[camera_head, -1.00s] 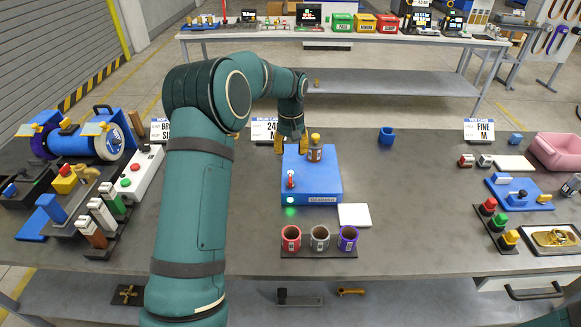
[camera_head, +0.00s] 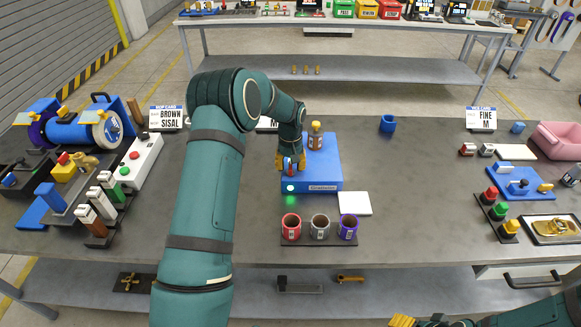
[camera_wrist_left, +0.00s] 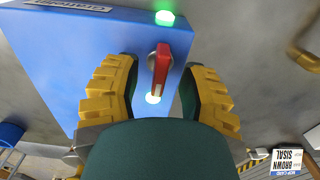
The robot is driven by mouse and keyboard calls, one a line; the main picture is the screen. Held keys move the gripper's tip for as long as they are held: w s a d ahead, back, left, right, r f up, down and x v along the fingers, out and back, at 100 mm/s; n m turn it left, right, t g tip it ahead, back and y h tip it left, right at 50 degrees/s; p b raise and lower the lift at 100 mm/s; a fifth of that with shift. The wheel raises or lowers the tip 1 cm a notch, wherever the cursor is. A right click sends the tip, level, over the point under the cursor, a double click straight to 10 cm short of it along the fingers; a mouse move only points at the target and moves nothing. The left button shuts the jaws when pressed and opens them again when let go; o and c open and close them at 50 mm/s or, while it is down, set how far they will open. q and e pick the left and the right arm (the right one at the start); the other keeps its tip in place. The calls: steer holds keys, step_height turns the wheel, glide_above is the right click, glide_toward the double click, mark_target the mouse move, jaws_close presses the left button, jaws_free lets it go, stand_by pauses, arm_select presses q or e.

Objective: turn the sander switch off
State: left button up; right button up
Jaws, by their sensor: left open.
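The sander is a blue box (camera_head: 325,168) on the grey bench, with a lit green lamp (camera_head: 290,188) at its front left corner. Its red switch lever (camera_wrist_left: 161,62) stands out from the blue face in the left wrist view, with a bright white spot at one end. My left gripper (camera_head: 290,163) is over the box's left side at the switch. Its open yellow fingers (camera_wrist_left: 158,88) lie on either side of the lever, with visible gaps. In the head view the fingers partly hide the switch. My right gripper (camera_head: 402,321) shows only partly at the bottom edge.
A bottle-like item with an orange cap (camera_head: 315,136) stands on the box. A white pad (camera_head: 355,203) lies at its right front. Three cups, red (camera_head: 291,226), grey and purple, stand in front. Bare bench lies right of the box.

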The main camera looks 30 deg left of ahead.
arm_select(q)
steer(key=shift+f, duration=0.5)
jaws_close()
